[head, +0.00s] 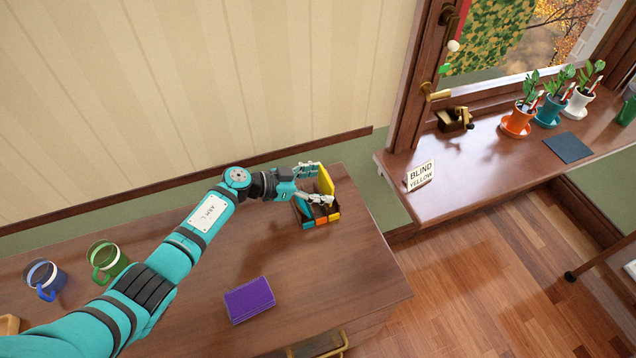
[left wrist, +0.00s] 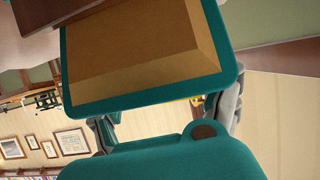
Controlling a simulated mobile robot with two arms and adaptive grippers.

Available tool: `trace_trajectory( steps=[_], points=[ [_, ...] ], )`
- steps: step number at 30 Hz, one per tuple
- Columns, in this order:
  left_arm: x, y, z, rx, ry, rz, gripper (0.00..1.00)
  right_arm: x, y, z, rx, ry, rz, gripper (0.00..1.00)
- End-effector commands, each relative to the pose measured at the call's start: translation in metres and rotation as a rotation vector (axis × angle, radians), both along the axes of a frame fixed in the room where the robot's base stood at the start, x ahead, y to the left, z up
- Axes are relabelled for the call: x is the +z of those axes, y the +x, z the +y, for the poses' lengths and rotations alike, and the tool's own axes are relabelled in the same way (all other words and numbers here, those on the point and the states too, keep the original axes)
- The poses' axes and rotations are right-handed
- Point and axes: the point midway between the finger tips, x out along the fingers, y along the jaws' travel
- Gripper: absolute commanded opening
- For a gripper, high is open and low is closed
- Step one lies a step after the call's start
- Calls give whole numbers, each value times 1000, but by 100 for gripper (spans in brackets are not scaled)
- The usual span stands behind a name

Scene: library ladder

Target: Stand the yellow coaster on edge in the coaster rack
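The rack's front also shows teal and orange blocks. My left gripper (head: 318,184) is at the rack, its two fingers spread wide near the yellow coaster's two ends. Whether they press on it or stand apart from it cannot be made out. In the left wrist view a teal-rimmed panel with a tan face (left wrist: 150,50) fills the middle and hides most of what lies beyond. My right gripper is out of view.
A purple item (head: 249,299) lies on the wooden table in front of the rack. Blue (head: 45,278) and green (head: 106,259) mugs stand at the left. A "BLIND YELLOW" sign (head: 420,175) and potted plants (head: 517,121) stand on the sill. The table's right front is clear.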

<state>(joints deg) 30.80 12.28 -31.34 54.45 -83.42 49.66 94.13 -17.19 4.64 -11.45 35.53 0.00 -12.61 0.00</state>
Motion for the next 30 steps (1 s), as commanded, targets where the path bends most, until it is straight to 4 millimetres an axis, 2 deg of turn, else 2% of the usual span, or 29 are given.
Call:
trace_trajectory(
  steps=[1,3,14,17,24,30],
  points=[
    [-2,-1,0,0,2,3,92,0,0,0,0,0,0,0],
    [-2,-1,0,0,2,3,100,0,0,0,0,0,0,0],
    [-1,-2,6,1,4,2,100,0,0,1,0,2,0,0],
    [3,-6,17,2,6,0,100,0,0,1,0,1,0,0],
    [23,-24,60,0,8,2,100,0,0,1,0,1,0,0],
    [37,-36,89,0,5,2,100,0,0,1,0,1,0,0]
  ],
)
